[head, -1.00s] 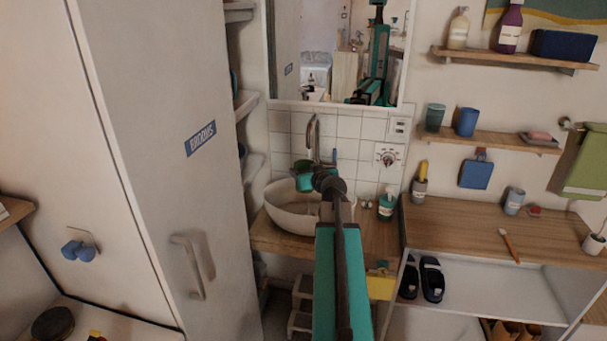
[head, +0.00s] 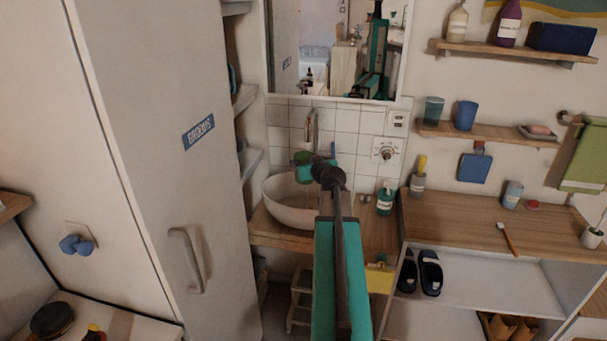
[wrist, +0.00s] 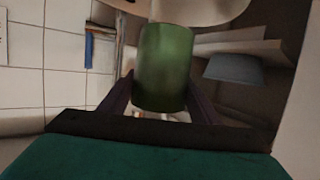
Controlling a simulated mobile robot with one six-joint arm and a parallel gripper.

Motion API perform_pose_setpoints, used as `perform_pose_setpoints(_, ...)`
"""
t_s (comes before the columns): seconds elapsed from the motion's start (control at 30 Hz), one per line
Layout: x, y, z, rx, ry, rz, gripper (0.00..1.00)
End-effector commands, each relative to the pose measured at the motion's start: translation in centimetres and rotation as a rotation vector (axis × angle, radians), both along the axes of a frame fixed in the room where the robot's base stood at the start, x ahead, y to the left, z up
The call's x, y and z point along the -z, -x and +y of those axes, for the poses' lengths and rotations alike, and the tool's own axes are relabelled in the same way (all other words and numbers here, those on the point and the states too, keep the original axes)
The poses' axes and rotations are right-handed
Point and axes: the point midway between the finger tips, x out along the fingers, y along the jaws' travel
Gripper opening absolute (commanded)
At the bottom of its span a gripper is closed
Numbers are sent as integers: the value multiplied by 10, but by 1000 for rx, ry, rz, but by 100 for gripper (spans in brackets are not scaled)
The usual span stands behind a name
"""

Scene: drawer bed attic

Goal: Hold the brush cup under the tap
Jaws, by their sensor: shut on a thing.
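The brush cup, a plain green cup (wrist: 163,65), is between the two fingers of my gripper (wrist: 160,98) in the wrist view. The fingers are shut on its sides. In the head view the green cup (head: 303,158) shows just left of my dark wrist, above the white basin (head: 290,202). The metal tap (head: 310,128) stands behind at the tiled wall, its curved spout close to the cup in the picture. My wrist hides part of the cup and the tap's lower part. I cannot tell whether the cup is directly under the spout or whether water runs.
A soap bottle (head: 385,198) stands right of the basin. A tall grey cabinet (head: 160,130) closes off the left. A mirror (head: 335,50) hangs above the tap. A wooden counter (head: 470,225) at right holds cups and a toothbrush (head: 508,238).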

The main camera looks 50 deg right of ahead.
Motion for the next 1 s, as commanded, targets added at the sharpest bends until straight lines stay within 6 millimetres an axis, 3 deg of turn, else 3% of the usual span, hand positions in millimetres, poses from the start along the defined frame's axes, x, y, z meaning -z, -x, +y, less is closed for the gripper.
perform_pose_setpoints(0.6,1,-27,-43,1,1,-1,24)
perform_pose_setpoints(1.0,-1,-30,-48,0,0,-1,24)
